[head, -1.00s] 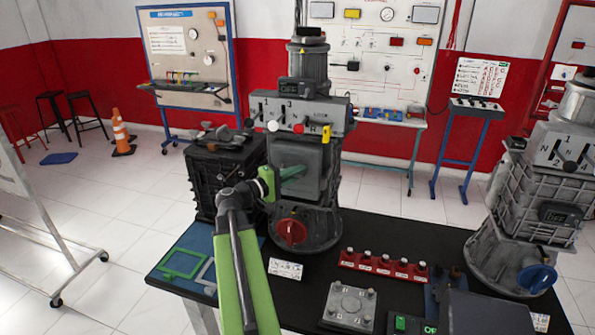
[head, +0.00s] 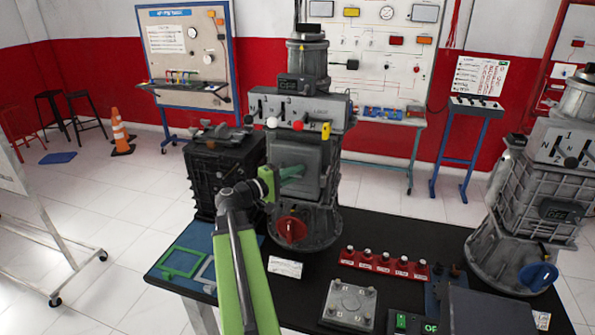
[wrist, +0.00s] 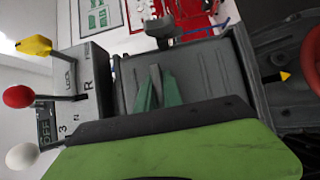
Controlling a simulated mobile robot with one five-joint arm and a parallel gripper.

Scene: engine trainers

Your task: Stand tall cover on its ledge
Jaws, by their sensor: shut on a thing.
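The tall cover (head: 314,160) is a grey ribbed panel, close against the front of the middle gearbox trainer (head: 300,110), below its lever panel. My gripper (head: 290,173) has teal fingers reaching to the cover's face. In the wrist view the fingers (wrist: 158,92) are shut on a narrow grey rib of the cover (wrist: 205,75). The cover appears roughly upright in the head view. The ledge and the cover's lower edge are not clear in either view, so I cannot tell whether they touch.
A red knob (head: 291,231) sits low on the trainer, just below the cover. Levers with white, red and yellow knobs (head: 298,125) stick out above it. A dark ribbed block (head: 215,180) stands close at left. A red strip of posts (head: 384,263) lies at right.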

